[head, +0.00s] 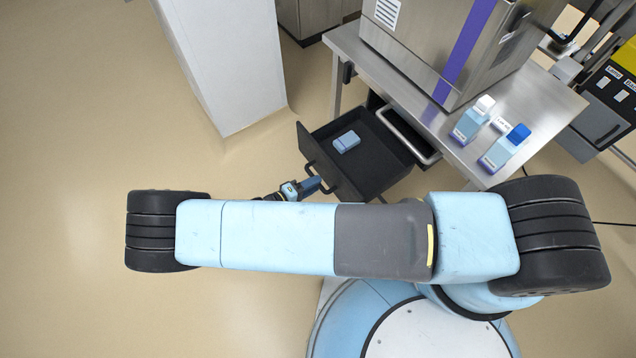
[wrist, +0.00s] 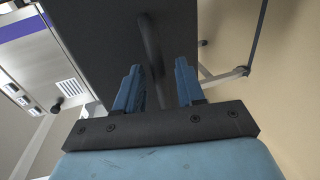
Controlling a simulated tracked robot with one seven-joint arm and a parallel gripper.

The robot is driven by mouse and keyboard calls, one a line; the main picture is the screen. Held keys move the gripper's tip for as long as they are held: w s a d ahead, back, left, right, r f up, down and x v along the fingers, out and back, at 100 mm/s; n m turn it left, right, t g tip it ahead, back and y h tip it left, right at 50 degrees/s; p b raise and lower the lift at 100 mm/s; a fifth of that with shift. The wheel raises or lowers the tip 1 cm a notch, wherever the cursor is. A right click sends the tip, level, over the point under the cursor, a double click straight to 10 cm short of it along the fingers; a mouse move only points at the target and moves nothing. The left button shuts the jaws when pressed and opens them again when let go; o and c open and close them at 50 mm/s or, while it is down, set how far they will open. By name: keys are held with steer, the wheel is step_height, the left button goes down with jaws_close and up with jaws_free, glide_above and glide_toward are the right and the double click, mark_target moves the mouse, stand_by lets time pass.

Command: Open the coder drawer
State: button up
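The dark drawer (head: 372,178) stands pulled out from under the steel bench, its inside visible from above. A small blue-and-white cartridge-like item (head: 347,141) lies in it. The drawer front shows as a dark panel in the wrist view (wrist: 100,35), with a dark bar handle (wrist: 151,45). My gripper (head: 314,186) is at the drawer's front, by the handle. In the wrist view my gripper's two blue fingers (wrist: 158,80) stand apart, with the handle bar between them and clear space beside it. The fingertips' contact with the bar cannot be told.
The steel bench (head: 545,105) carries a steel machine with a purple stripe (head: 466,45) and two bottles, one white-capped (head: 473,120) and one blue-capped (head: 505,147). A white column (head: 225,60) stands left. Floor at left is clear.

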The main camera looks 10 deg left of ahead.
steer(key=v, duration=1.1)
steer(key=shift+s+a, duration=0.2)
steer(key=shift+s, duration=0.05)
steer(key=w+r+m+g, duration=0.2)
steer(key=w+r+g, duration=0.3)
steer(key=r, duration=0.5)
steer(key=w+r+m+g, duration=0.25)
steer(key=w+r, duration=0.45)
steer(key=r, duration=0.4)
steer(key=w+d+r+m+g+y, duration=0.1)
steer(key=w+d+r+g+y, duration=0.15)
steer(key=w+d+r, duration=0.65)
steer(key=w+d+r+m+g+y, duration=0.2)
steer(key=d+r+y, duration=0.2)
steer(key=d+r, duration=1.1)
steer(key=s+d+r+t+y, duration=0.1)
steer(key=d+r, duration=0.2)
steer(key=r, duration=0.3)
steer(key=s+d+r+y, duration=0.1)
steer(key=d+r+y, duration=0.15)
steer(key=r, duration=0.35)
steer(key=s+d+r+m+t, duration=0.2)
steer(key=s+d+r+t, duration=0.2)
steer(key=s+d+r, duration=0.4)
steer(key=s+d, duration=0.5)
steer(key=d, duration=0.1)
steer(key=shift+s+d+t, duration=0.2)
steer(key=shift+d+t, duration=0.2)
